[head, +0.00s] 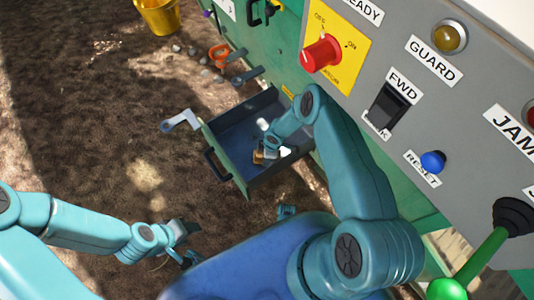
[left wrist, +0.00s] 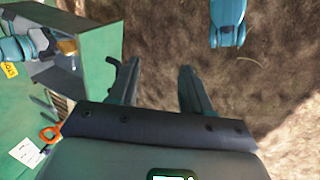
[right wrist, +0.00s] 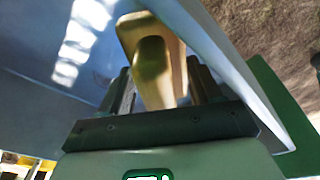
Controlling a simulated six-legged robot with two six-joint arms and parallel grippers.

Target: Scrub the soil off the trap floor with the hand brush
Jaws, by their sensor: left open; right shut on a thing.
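The trap (head: 225,155) is an open drawer-like box with a green front and a blue-grey inside, at the foot of the machine. My right gripper (head: 268,149) reaches down into it, shut on the hand brush (head: 258,157), whose tan wooden body fills the space between the fingers in the right wrist view (right wrist: 150,50). The bristles are hidden, so contact with the floor cannot be told. The trap floor (right wrist: 40,50) shows bright light patches; I cannot make out soil. My left gripper (head: 187,241) is open and empty over the ground, outside the trap.
The grey control panel (head: 455,90) has a red knob (head: 321,53), a blue reset button (head: 433,161) and a green-handled lever (head: 480,262) at right. A yellow bucket (head: 159,14) and an orange-handled tool (head: 219,55) lie farther off. Open brown ground is at left.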

